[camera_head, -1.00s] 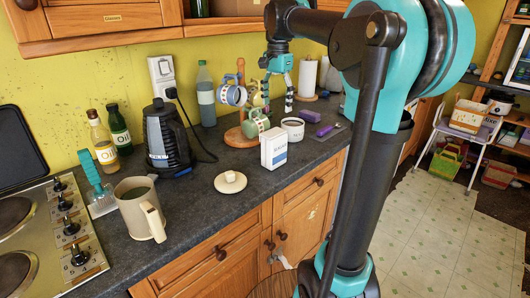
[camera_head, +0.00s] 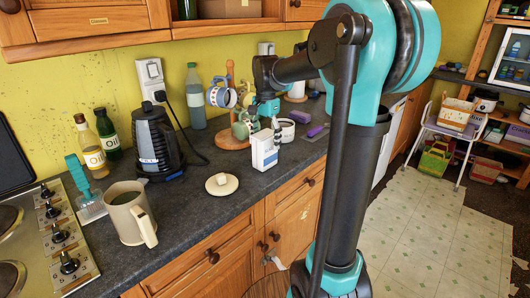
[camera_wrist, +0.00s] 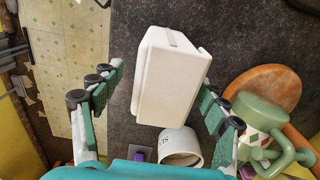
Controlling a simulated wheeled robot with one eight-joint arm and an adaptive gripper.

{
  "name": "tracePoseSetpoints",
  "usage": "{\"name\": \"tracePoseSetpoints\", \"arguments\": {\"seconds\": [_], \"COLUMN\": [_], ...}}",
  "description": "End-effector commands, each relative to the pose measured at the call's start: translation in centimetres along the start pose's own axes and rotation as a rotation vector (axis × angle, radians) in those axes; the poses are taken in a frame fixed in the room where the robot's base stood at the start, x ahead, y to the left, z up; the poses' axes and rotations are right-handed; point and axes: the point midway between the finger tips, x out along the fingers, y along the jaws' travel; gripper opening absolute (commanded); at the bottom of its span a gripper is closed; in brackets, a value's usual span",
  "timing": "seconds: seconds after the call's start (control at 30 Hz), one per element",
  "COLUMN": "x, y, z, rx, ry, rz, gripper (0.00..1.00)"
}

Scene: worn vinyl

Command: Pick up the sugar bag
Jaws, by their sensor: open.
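The sugar bag (camera_head: 264,152) is a small white box-shaped packet with dark print on its front. It stands upright on the dark worktop near the front edge. In the wrist view the white bag (camera_wrist: 171,78) lies between the two spread fingers of my gripper (camera_wrist: 158,100), seen from above.
A white mug (camera_head: 286,131) stands close behind the bag, and a wooden mug tree (camera_head: 232,140) with several mugs stands to its left. A round cream lid (camera_head: 222,184), a black kettle (camera_head: 157,145) and a beige jug (camera_head: 127,215) are further left. Purple items (camera_head: 318,131) lie to the right.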

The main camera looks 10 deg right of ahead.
Motion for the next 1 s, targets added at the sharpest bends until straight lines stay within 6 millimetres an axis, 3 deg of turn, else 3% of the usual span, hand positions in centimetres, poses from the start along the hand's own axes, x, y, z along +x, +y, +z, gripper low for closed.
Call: {"name": "tracePoseSetpoints", "arguments": {"seconds": [0.23, 0.57, 1.0], "x": [3.4, 4.0, 3.9], "y": [-0.2, -0.2, -0.2], "z": [0.1, 0.1, 0.1], "rx": [0.000, 0.000, 0.000], "ry": [0.000, 0.000, 0.000], "rz": [0.000, 0.000, 0.000], "gripper": [0.74, 0.73, 0.18]}}
